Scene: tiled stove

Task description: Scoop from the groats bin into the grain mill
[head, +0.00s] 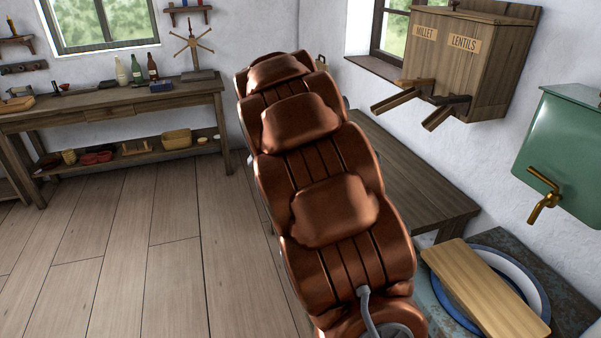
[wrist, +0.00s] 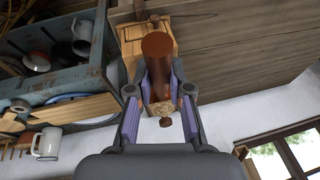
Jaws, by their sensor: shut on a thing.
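In the wrist view my gripper (wrist: 158,99) is shut on a copper-brown, rounded thing (wrist: 158,48), which looks like the scoop. Pale grainy stuff (wrist: 162,108) shows at its near end, between the purple finger pads, with a small dark knob beside it. A light wooden box (wrist: 131,42) stands behind the scoop, partly hidden by it; I cannot tell if it is the bin or the mill. In the head view my copper-coloured arm fills the middle and hides my gripper. No groats label or clear mill shows in either view.
The head view shows a wall bin labelled millet and lentils (head: 487,78), a green tank with a brass tap (head: 575,150), a board (head: 485,288) over a blue-rimmed basin, and a workbench (head: 110,108) at the left. The floor at the left (head: 130,260) is clear.

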